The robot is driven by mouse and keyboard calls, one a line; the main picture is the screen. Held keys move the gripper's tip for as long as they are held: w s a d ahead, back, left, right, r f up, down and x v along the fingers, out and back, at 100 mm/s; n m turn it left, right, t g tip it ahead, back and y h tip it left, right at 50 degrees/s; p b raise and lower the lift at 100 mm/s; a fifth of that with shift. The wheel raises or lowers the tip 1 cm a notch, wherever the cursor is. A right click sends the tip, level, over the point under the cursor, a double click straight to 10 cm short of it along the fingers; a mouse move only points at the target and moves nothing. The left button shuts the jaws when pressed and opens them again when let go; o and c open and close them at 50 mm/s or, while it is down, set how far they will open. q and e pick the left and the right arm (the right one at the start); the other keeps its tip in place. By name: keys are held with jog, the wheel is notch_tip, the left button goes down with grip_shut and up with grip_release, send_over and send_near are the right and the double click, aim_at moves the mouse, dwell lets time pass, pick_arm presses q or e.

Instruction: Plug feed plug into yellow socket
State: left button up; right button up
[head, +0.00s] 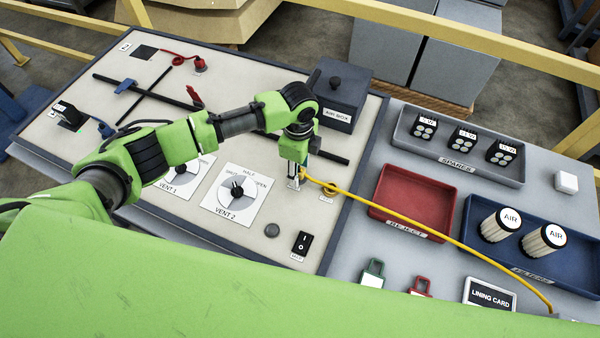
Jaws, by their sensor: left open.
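My left gripper (294,183) points down over the light panel, with its fingers open beside the end of a yellow cable (430,225). The cable runs from the lower right up to the gripper. Its plug end is small and partly hidden by the gripper, so I cannot tell whether it lies between the fingers. A yellow ring-shaped socket (330,189) sits on the panel just right of the gripper, with a small label below it. The cable passes close to it, and I cannot tell whether anything is seated in it. My right gripper is out of view.
The dark air box (341,93) stands behind the gripper. Vent 2's dial (237,190) and a black rocker switch (302,243) are near it. The red reject tray (408,203), spares tray (456,150) and blue filters tray (470,230) stand on the right. Yellow rails run behind.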

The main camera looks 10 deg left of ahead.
aim_at(299, 170)
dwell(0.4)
pick_arm(q)
jog(key=shift+p, duration=0.35)
jog(key=shift+p, duration=0.3)
dwell(0.4)
grip_shut()
jog(key=shift+r, duration=0.1)
jog(key=shift+r+p, duration=2.95)
jog(key=shift+p, duration=0.3)
